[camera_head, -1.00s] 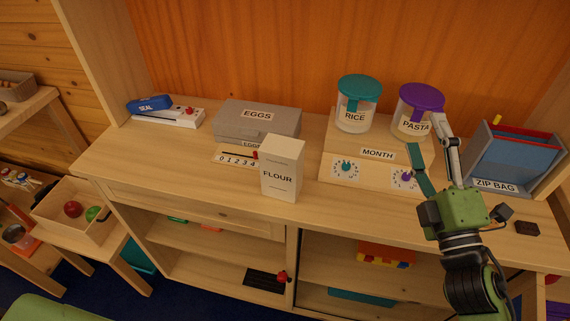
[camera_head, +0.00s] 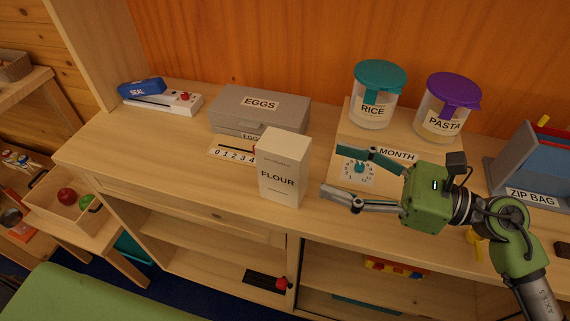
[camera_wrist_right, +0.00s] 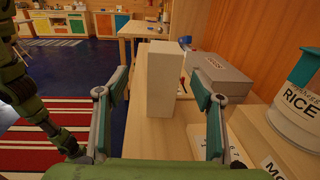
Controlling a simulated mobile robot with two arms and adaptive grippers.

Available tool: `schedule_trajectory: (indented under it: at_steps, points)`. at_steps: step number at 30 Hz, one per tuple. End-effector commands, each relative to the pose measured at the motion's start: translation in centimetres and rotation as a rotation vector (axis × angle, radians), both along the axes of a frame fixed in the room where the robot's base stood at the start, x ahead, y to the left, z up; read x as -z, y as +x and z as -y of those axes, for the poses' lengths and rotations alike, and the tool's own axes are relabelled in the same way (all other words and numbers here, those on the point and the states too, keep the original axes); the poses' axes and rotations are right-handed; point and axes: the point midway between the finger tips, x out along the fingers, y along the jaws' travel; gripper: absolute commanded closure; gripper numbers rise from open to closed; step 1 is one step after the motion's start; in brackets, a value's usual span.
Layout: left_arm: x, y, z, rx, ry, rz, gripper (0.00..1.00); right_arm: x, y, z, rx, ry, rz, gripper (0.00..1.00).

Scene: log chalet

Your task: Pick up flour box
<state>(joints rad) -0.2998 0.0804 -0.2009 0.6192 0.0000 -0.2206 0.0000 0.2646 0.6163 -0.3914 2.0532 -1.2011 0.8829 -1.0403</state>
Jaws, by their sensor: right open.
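The flour box (camera_head: 281,178) is a cream upright carton labelled FLOUR. It stands near the front edge of the wooden counter, in front of the grey egg box. My right gripper (camera_head: 345,170) is open and empty, just to the right of the flour box, with its fingers pointing left towards it. In the right wrist view the flour box (camera_wrist_right: 162,80) stands ahead, between the two spread fingers of the right gripper (camera_wrist_right: 160,110) and apart from them. My left gripper is not in view.
The grey egg box (camera_head: 262,107) and a number strip (camera_head: 232,152) are behind and left of the flour box. The rice jar (camera_head: 376,100), pasta jar (camera_head: 443,112) and month board stand at the right. A blue sealer (camera_head: 142,88) lies at the far left.

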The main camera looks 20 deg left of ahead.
Motion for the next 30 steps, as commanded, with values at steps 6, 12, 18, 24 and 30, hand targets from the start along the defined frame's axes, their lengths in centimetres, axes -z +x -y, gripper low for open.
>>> schedule_trajectory:
  at_steps: [6, 12, 18, 24, 30]
  points:
    - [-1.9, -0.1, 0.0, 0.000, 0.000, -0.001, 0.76, -0.5, 0.7, -4.3, 0.001, 0.007, -0.004, 0.39]
    - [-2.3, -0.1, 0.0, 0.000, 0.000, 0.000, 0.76, -0.2, 0.9, -5.9, 0.001, 0.004, -0.002, 0.39]
    - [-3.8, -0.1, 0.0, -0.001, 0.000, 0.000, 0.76, -0.6, 1.7, -8.2, 0.001, 0.008, -0.006, 0.39]
    - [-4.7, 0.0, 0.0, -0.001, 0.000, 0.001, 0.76, -0.3, 2.3, -10.6, 0.002, 0.006, -0.004, 0.39]
    - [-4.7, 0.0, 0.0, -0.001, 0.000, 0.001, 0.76, -0.1, 2.3, -10.9, 0.003, 0.005, -0.003, 0.39]
